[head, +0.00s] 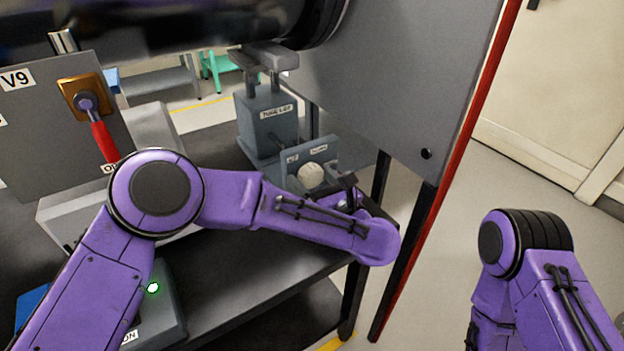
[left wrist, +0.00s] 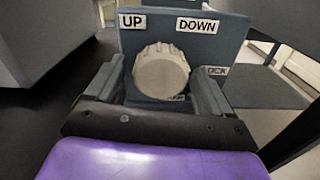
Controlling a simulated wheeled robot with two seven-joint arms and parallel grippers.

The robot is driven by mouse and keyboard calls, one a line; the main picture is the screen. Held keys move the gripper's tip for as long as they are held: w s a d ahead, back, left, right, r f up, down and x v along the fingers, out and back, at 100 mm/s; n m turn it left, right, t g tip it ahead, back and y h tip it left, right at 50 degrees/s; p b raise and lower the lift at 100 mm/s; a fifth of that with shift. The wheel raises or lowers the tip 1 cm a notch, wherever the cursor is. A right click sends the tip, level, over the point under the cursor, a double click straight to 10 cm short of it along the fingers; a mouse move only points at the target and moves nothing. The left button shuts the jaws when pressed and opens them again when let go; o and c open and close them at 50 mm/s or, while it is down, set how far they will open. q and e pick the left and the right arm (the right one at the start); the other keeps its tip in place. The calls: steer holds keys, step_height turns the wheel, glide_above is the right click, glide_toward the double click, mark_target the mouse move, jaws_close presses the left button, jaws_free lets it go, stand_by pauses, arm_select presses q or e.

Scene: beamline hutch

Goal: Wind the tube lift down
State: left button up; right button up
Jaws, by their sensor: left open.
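The tube lift (head: 262,128) is a grey labelled box under the large dark tube, with a bracket on top. In front of it, a grey panel (head: 323,155) carries a pale ribbed knob (head: 311,175). In the left wrist view the knob (left wrist: 161,72) sits below the UP and DOWN labels; a lower label is partly hidden. My left gripper (left wrist: 158,85) is open, one finger on each side of the knob. I cannot tell whether they touch it. In the head view the gripper (head: 338,190) is partly hidden by my wrist. My right gripper is out of view.
A V9 panel (head: 38,115) with a red-handled valve (head: 104,141) stands left. A box with a green light (head: 152,287) sits on the dark bench (head: 245,275). A large grey plate (head: 400,75) with a red edge stands right of the lift. Open floor lies beyond.

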arm_select(q)
steer(key=c, duration=1)
steer(key=shift+m, duration=0.4)
steer(key=m+p, duration=0.1)
steer(key=m, duration=0.2)
steer(key=shift+s+p, duration=0.1)
steer(key=shift+p, duration=0.2)
steer(key=shift+a+m+p, duration=0.1)
steer(key=shift+m+p, duration=0.5)
steer(key=shift+m, duration=1)
steer(key=shift+f, duration=0.1)
steer(key=o, duration=0.9)
steer(key=shift+o, duration=0.5)
